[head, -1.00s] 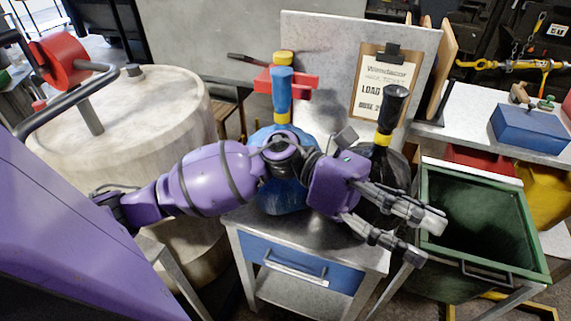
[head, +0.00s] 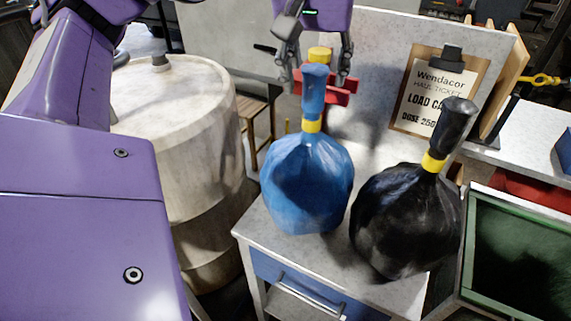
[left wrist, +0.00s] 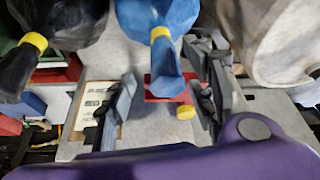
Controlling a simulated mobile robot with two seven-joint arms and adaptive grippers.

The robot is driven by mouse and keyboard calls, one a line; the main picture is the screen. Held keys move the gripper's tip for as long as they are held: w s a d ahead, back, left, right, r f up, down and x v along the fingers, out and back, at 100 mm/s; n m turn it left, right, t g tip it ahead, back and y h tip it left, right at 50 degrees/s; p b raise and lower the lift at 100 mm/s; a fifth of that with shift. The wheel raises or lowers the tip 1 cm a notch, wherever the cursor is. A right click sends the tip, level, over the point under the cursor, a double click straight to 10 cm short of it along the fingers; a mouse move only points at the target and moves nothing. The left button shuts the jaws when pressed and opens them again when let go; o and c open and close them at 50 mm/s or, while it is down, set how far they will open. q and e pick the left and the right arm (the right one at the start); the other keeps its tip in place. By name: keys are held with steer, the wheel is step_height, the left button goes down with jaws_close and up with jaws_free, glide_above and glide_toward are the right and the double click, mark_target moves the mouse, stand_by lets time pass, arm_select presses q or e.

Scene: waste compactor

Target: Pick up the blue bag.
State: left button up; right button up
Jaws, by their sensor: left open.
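The blue bag (head: 307,185) stands upright on the small metal table, its twisted neck pointing up with a yellow band around it. My left gripper (head: 314,75) is open above it, fingers pointing down. In the head view its fingertips are on either side of the neck's top, but I cannot tell whether they are level with it in depth. In the left wrist view the blue bag (left wrist: 165,70) has its neck between the spread fingers of the left gripper (left wrist: 165,90), with no visible contact. My right gripper is not in view.
A black bag (head: 405,220) with a yellow band stands close on the right of the blue one. A red-and-yellow fixture (head: 340,92) is behind the neck. A pale drum (head: 180,120) stands left, a green bin (head: 480,240) right.

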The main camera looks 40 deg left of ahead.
mark_target(314, 100)
arm_select(q)
steer(key=x, duration=0.3)
steer(key=shift+s+f, duration=0.15)
steer(key=shift+f, duration=0.15)
steer(key=shift+a+x, duration=0.2)
steer(key=shift+x, duration=2.55)
steer(key=shift+r, duration=0.15)
jaws_close()
steer(key=shift+w+r, duration=0.1)
steer(key=shift+w, duration=0.1)
